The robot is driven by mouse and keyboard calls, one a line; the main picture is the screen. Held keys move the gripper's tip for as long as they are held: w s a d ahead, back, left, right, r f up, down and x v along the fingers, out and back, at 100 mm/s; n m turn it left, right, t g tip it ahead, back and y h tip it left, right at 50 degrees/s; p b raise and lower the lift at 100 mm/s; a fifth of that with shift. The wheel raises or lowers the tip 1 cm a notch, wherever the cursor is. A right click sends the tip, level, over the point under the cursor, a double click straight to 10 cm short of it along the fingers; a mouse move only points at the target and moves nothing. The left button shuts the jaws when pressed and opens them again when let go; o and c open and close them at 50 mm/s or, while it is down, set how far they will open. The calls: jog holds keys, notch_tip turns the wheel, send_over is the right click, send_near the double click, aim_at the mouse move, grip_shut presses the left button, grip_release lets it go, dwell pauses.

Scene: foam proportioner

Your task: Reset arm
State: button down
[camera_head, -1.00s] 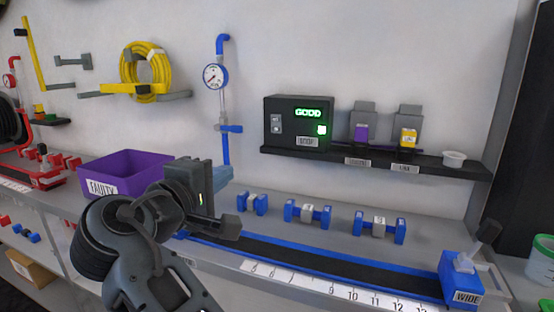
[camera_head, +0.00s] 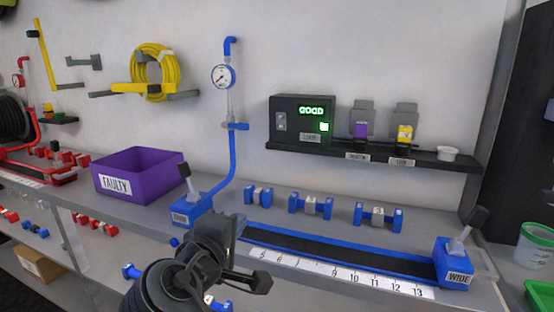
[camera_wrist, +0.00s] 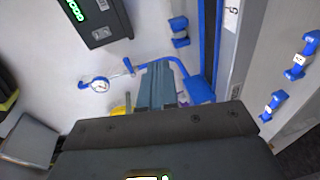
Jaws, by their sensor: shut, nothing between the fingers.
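My gripper (camera_head: 262,281) is low in front of the blue-edged track, left of its middle, in the head view. It is shut and empty, and touches no object that I can make out. In the wrist view my gripper (camera_wrist: 158,85) points toward the wall side, with the pressure gauge (camera_wrist: 99,85) and the blue pipe (camera_wrist: 150,68) beyond it.
A purple FAULTY bin (camera_head: 139,177) stands at the left. The track (camera_head: 345,256) runs between a blue block with a lever (camera_head: 190,208) and the WIDE block (camera_head: 454,263). Several blue fittings (camera_head: 311,207) sit behind it. A yellow hose (camera_head: 160,72) hangs on the wall.

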jog(key=s+d+f+m+g+y, duration=0.1)
jog(key=s+d+f, duration=0.25)
jog(key=f, duration=0.25)
jog(key=s+d+f+y, duration=0.2)
jog(key=s+d+f, duration=0.1)
jog(key=s+f, duration=0.3)
jog(key=s+d+f+m+g+y, duration=0.1)
jog(key=s+d+f, duration=0.2)
jog(key=f, duration=0.4)
jog(key=s+d+f+m+y+p, duration=0.1)
jog(key=s+d+f+m, duration=0.1)
jog(key=s+d, duration=0.35)
jog(key=s+d+f+m+y, duration=0.1)
jog(key=s+d+f+m, duration=0.1)
jog(key=s, duration=0.6)
jog(key=s+d+r+m+h, duration=0.1)
jog(key=s+d+r+m, duration=0.3)
jog(key=s, duration=0.7)
jog(key=s+d+r+m+t+h+p, duration=0.1)
jog(key=s+d+r+m, duration=0.3)
jog(key=s+d+r, duration=0.4)
jog(key=s+r, duration=0.2)
jog(key=shift+s, duration=0.35)
jog(key=shift+f, duration=0.1)
